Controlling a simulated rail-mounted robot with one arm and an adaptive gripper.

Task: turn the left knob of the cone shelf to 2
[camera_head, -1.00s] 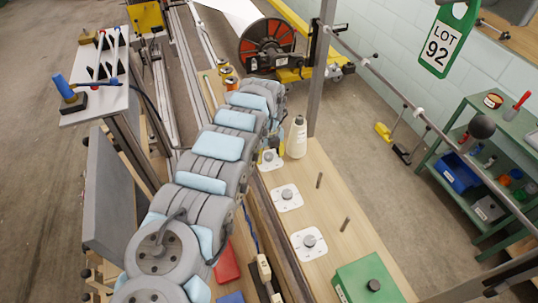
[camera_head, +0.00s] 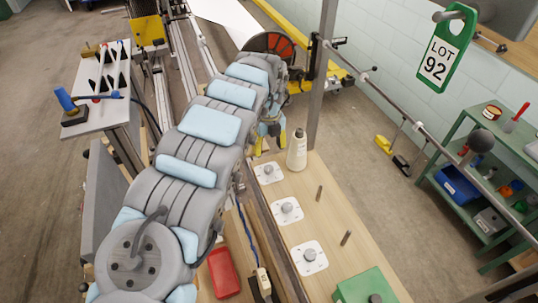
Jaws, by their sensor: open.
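The cone shelf (camera_head: 335,205) is a pale wooden board with three round grey knobs on white plates in a row. The far knob (camera_head: 268,171) is nearest my gripper; the middle knob (camera_head: 286,207) and the near knob (camera_head: 309,255) are clear of it. The far knob's plate is in full view, but its markings are too small to read. My gripper (camera_head: 269,140) has yellow fingertips and hangs just beyond the far knob, left of a white bottle (camera_head: 297,149). Its fingers are apart with nothing visible between them; my arm partly covers it.
Two pegs, a far one (camera_head: 319,192) and a near one (camera_head: 346,238), stand on the shelf. A green box (camera_head: 362,288) sits at its near end. A grey upright post (camera_head: 322,90) rises behind the bottle. A red box (camera_head: 223,272) lies beside my arm.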

